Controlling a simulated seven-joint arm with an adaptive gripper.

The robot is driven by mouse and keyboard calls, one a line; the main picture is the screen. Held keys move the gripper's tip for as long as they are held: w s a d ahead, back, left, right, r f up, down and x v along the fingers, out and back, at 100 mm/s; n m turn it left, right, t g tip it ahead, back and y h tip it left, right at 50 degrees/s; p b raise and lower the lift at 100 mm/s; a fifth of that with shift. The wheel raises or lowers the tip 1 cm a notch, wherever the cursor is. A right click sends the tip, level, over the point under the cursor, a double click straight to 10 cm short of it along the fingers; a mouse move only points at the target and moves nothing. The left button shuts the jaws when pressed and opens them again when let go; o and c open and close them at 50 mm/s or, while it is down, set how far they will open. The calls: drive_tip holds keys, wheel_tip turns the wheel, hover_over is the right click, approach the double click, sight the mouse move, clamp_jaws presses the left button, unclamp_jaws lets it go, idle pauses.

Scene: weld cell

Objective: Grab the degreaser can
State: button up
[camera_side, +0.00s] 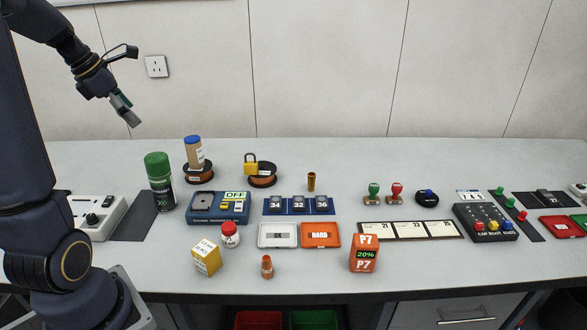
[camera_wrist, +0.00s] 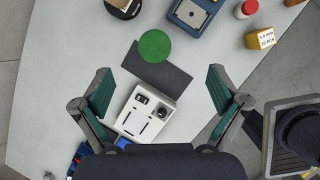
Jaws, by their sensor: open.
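The degreaser can (camera_side: 160,184) is a dark green spray can with a bright green cap, upright at the left of the table. In the wrist view its round green cap (camera_wrist: 155,46) shows from above, beyond the fingertips and near the middle. My gripper (camera_side: 128,115) is high above the table, up and to the left of the can, clear of it. In the wrist view my gripper (camera_wrist: 161,83) has its two green-padded fingers spread wide with nothing between them. The can's body is hidden under its cap in the wrist view.
A dark mat (camera_wrist: 153,72) lies beside the can, with a white control box (camera_wrist: 146,114) near it. A blue device (camera_side: 218,207) stands close on the can's right. The air around my gripper is clear.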

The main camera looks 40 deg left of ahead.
sight(149, 158)
drive_tip(key=shift+n, duration=0.5)
drive_tip(key=f, duration=0.4)
drive_tip(key=w+a+f, duration=0.1)
drive_tip(key=f, duration=0.3)
drive_tip(key=a+f, duration=0.1)
drive_tip(key=f, duration=0.3)
drive_tip(key=shift+w+a+f, duration=0.15)
drive_tip(key=shift+w+f, duration=0.05)
drive_tip(key=shift+f, duration=0.1)
drive_tip(key=x, duration=0.5)
drive_tip(key=shift+w+d+f, duration=0.2)
drive_tip(key=shift+w+d, duration=0.1)
drive_tip(key=shift+c, duration=0.3)
clamp_jaws()
